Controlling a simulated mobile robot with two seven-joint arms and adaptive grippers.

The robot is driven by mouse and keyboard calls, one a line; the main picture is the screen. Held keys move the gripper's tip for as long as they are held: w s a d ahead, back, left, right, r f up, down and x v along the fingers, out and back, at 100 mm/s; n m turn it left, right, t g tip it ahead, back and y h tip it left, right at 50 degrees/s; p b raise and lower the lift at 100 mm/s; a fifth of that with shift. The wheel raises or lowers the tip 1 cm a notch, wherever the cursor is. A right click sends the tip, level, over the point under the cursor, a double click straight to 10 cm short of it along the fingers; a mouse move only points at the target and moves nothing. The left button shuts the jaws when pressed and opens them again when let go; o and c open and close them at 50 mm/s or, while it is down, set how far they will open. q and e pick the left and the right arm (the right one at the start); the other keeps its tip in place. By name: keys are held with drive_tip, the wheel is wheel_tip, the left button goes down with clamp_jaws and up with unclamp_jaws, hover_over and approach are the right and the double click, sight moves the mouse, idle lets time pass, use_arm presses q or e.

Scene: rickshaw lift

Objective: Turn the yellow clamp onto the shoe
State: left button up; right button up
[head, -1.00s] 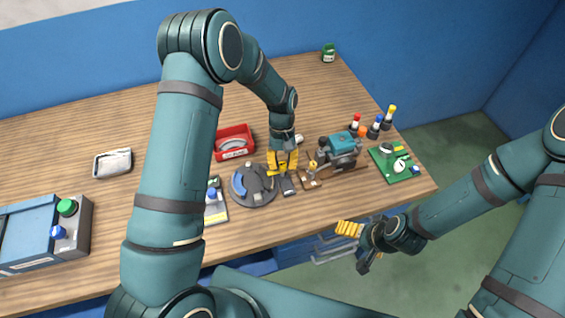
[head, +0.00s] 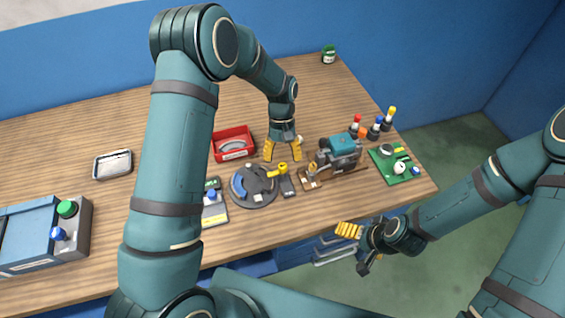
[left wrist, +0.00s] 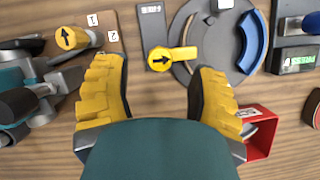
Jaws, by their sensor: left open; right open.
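The yellow clamp (head: 283,168) is a knob with a short arm on a dark block (head: 288,186) beside the grey disc (head: 262,197). In the left wrist view the clamp (left wrist: 172,57) has a black arrow on its knob, and its arm points right, over the disc's edge. A blue curved pad (left wrist: 252,42) sits on the disc's far side from the clamp. Which part is the shoe I cannot tell for certain. My left gripper (head: 283,154) is open and empty just behind the clamp, fingers spread. My right gripper (head: 352,249) is open and empty off the table's front edge.
A red bin (head: 233,143) holding a grey curved part stands behind the disc. A teal machine (head: 341,150) and a second yellow knob (left wrist: 72,38) on a brown plate are nearby. A green board (head: 394,163) is at the right. A metal tray (head: 113,164) lies left.

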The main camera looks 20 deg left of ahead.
use_arm(q)
drive_tip(key=v, duration=0.9)
